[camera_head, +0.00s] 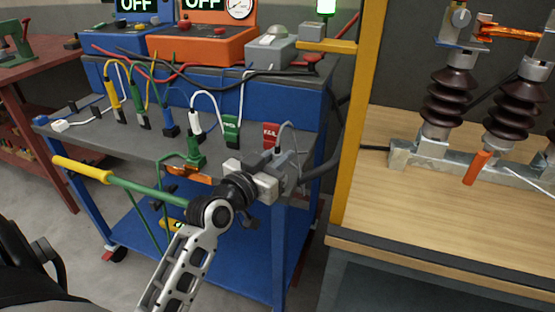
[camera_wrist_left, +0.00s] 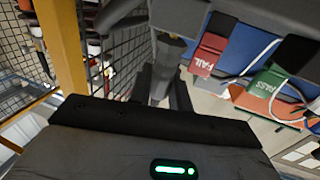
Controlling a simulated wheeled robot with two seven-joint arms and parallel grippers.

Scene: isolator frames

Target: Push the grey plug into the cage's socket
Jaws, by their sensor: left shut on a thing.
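My left gripper (camera_head: 288,168) is shut at the front right corner of the cart top. What it holds seems to be the grey plug (camera_head: 286,155), with a grey lead curving up from it. The gripper body covers much of it. In the left wrist view the fingers (camera_wrist_left: 158,85) close around a grey piece (camera_wrist_left: 170,52), partly in shadow. A grey box (camera_head: 312,31) on the cage's yellow bracket stands above and behind, apart from the plug. I cannot tell whether it has the socket. My right gripper is not in view.
The blue cart (camera_head: 120,150) carries coloured leads, a red FAIL tag (camera_head: 271,135) and a green PASS tag (camera_head: 231,131). The yellow cage post (camera_head: 360,110) stands right of my gripper. A wooden bench (camera_head: 430,220) with brown insulators lies beyond it.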

